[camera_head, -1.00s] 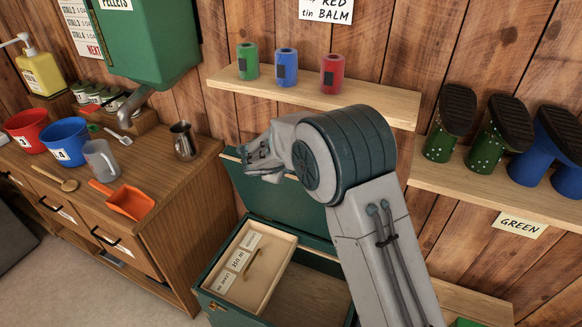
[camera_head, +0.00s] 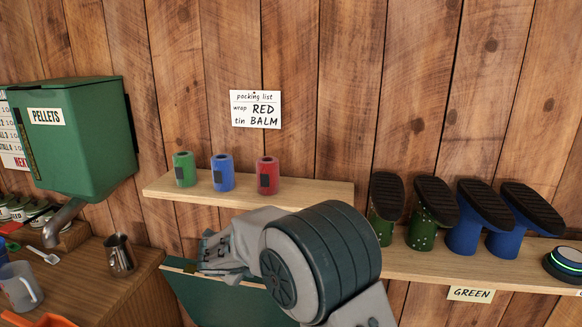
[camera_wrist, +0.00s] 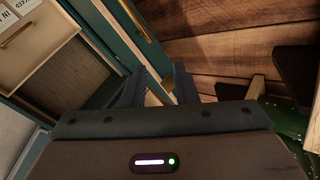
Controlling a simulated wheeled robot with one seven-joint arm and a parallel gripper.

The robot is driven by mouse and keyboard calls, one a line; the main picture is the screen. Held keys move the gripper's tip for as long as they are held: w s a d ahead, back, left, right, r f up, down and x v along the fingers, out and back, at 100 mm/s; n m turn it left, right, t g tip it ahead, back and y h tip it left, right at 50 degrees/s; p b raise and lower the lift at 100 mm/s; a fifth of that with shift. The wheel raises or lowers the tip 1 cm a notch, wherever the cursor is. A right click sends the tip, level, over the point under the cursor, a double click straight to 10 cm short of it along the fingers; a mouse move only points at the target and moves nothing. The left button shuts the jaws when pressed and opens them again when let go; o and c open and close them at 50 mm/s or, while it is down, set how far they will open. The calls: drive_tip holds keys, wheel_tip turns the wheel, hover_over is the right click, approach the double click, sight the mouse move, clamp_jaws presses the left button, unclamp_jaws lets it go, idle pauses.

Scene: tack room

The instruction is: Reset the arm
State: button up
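My arm rises from the bottom of the head view, bent at a large dark-ringed joint. My gripper (camera_head: 212,252) is at the left end of it, in front of the wall and over the raised green lid (camera_head: 215,297) of a chest. In the wrist view my gripper (camera_wrist: 160,82) shows two dark fingers spread apart with nothing held between them. Past the fingers lie the chest edge and the plank wall. From the head view I cannot tell whether the gripper touches the lid.
A wall shelf (camera_head: 310,192) holds a green wrap (camera_head: 184,169), a blue wrap (camera_head: 222,173) and a red wrap (camera_head: 267,175). A packing list (camera_head: 255,109) hangs above. Boots stand upside down on the right shelf (camera_head: 420,261). A pellet dispenser (camera_head: 85,140) and metal jug (camera_head: 119,255) are left.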

drive_tip(key=s+d+r+m+g, duration=0.1)
drive_tip(key=s+d+r+m, duration=0.1)
drive_tip(key=s+d+m, duration=0.35)
drive_tip(key=s+d+r+m+g+b, duration=0.1)
drive_tip(key=s+d+r+m, duration=0.2)
drive_tip(key=d+m, duration=0.6)
drive_tip(key=s+d+r+m+g, duration=0.2)
drive_tip(key=s+d+m, duration=0.2)
drive_tip(key=d+m, duration=0.35)
drive_tip(key=s+d+m+y+b, duration=0.1)
drive_tip(key=s+d+m, duration=0.1)
drive_tip(key=s+m, duration=0.7)
drive_tip(key=s+d+f+m+g+y+b, duration=0.1)
drive_tip(key=s+d+m, duration=0.2)
drive_tip(key=s+m, duration=0.7)
drive_tip(key=m, duration=0.5)
drive_tip(key=shift+s+d+f+y, duration=0.15)
drive_tip(key=shift+s+y, duration=0.05)
drive_tip(key=shift+y, duration=0.1)
